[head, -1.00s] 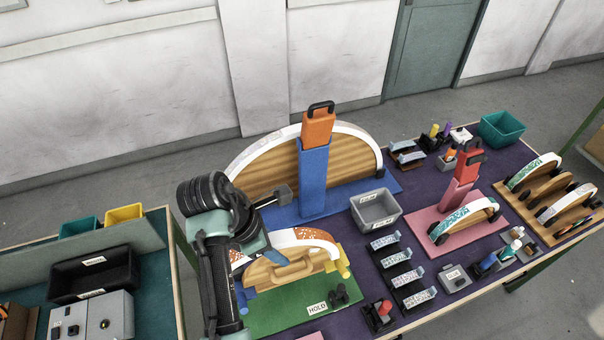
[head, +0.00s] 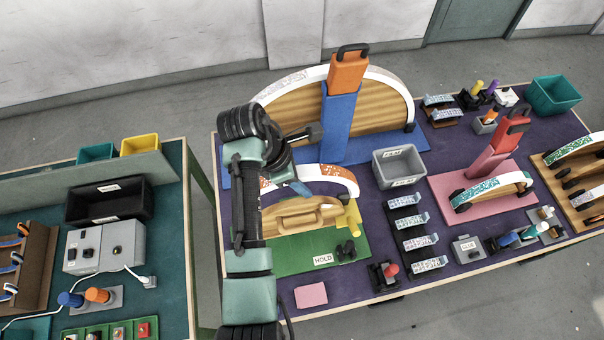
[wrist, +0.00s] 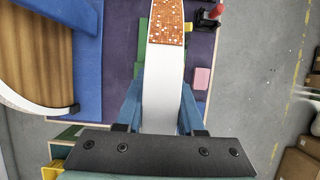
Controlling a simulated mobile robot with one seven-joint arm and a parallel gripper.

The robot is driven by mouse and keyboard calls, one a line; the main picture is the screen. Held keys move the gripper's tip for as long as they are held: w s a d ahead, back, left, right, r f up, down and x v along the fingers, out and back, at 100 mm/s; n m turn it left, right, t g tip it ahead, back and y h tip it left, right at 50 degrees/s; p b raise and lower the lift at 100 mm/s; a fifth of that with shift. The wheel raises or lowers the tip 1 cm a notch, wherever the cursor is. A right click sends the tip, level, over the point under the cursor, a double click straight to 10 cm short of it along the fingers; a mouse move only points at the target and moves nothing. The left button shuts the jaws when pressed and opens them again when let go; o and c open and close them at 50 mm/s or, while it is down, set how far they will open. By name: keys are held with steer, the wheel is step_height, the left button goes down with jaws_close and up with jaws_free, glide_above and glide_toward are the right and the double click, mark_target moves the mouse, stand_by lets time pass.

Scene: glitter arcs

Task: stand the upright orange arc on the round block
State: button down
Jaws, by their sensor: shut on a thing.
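The orange arc (head: 330,171) is a white curved strip with orange glitter patches. In the head view it spans over the wooden half-round block (head: 300,221), with its curve upward. I cannot tell whether it touches the block. The block has a handle on its face and stands on a green mat (head: 290,258) marked HOLD. My gripper (head: 298,186) is shut on the arc near its top. In the wrist view the arc (wrist: 164,85) runs between my two blue fingers (wrist: 161,110), its glitter patch farther out. My arm hides the block's left side.
A yellow clamp (head: 350,217) stands at the block's right end. Behind is a large wooden arch form (head: 385,105) with a tall blue post (head: 341,120). A grey bin (head: 400,167) and several small black stands are to the right. A pink card (head: 311,295) lies in front.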

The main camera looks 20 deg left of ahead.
steer(key=b, duration=0.5)
glide_above(303, 206)
steer(key=shift+w+a+f, duration=0.1)
steer(key=shift+w+f, duration=0.05)
steer(key=shift+f, duration=0.65)
steer(key=shift+w+a+f, duration=0.1)
steer(key=shift+f, duration=0.65)
steer(key=shift+w+a+f, duration=0.1)
steer(key=shift+w+f, duration=0.05)
steer(key=shift+f, duration=0.65)
steer(key=shift+f+b, duration=1)
steer(key=shift+f, duration=1.95)
steer(key=shift+p, duration=0.8)
steer(key=shift+f+b, duration=0.35)
steer(key=shift+f, duration=0.25)
steer(key=shift+c, duration=0.2)
jaws_free()
steer(key=shift+f, duration=0.1)
steer(key=shift+d, duration=0.15)
